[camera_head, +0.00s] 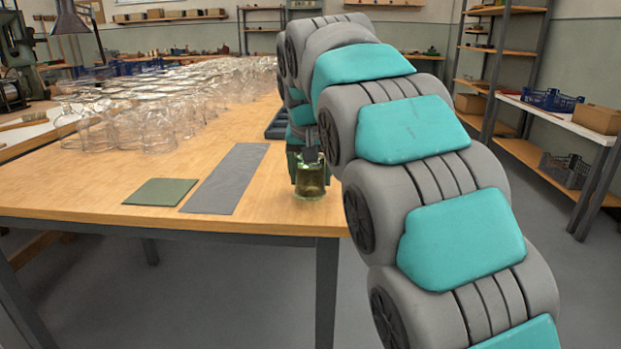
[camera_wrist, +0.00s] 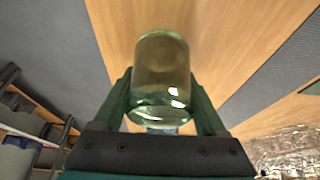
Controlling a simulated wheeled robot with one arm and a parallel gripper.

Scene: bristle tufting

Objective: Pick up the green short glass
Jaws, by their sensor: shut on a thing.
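The green short glass (camera_head: 310,182) is at the front right part of the wooden table in the head view, close to the table's front edge. It also shows in the wrist view (camera_wrist: 161,75), between the two green fingers. My gripper (camera_head: 306,165) comes down on it from above and behind and is shut on it, a finger on each side. In the wrist view my gripper (camera_wrist: 160,105) has the glass projecting past its fingertips. I cannot tell whether the glass's base touches the table. My arm hides the table's right side.
A grey strip (camera_head: 228,178) and a green square mat (camera_head: 160,192) lie left of the glass on the table (camera_head: 110,192). Many clear glasses (camera_head: 150,110) crowd the table's left and back. A dark blue tray (camera_head: 277,125) is partly hidden behind my gripper.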

